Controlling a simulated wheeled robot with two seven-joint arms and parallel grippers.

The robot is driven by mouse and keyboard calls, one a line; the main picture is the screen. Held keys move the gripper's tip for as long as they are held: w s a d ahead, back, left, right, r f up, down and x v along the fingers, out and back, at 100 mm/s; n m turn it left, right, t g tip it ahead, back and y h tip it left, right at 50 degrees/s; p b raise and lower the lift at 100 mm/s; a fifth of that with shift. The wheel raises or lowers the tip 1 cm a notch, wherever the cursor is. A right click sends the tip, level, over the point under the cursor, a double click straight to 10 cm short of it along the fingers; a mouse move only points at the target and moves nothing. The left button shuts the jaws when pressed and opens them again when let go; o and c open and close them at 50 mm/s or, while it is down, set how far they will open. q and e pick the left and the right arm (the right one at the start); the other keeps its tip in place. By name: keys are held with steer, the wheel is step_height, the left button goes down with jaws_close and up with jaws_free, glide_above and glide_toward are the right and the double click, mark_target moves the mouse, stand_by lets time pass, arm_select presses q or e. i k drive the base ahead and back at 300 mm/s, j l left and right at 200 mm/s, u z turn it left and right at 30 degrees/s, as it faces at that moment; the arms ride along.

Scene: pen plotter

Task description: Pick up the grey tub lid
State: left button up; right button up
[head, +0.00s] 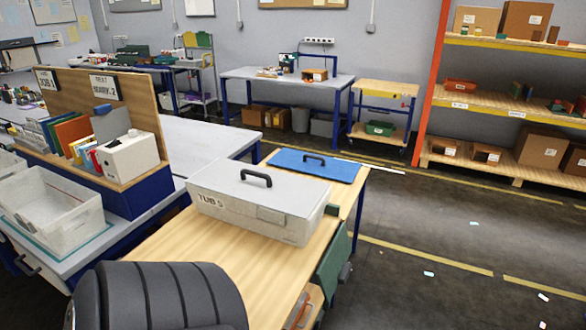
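The grey lid (222,186) with a black arched handle (256,177) lies on top of a pale translucent tub (290,232) marked "TUB" and a character I cannot read surely. The tub stands on a light wooden table (160,238). The lid appears to sit flat on the tub's rim. A blue lid (340,167) with its own black handle lies flat behind it at the table's far end. Neither of my grippers is in view.
A black ribbed form (160,300), seemingly a chair back, stands at the table's near edge. Green items (333,265) hang at the table's right side. A pale bin (50,222) and a wooden board (95,100) stand on the left bench. Open floor lies right.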

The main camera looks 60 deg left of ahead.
mark_target(295, 195)
steer(key=u, duration=1.45)
steer(key=l, duration=0.15)
steer(key=u, duration=0.05)
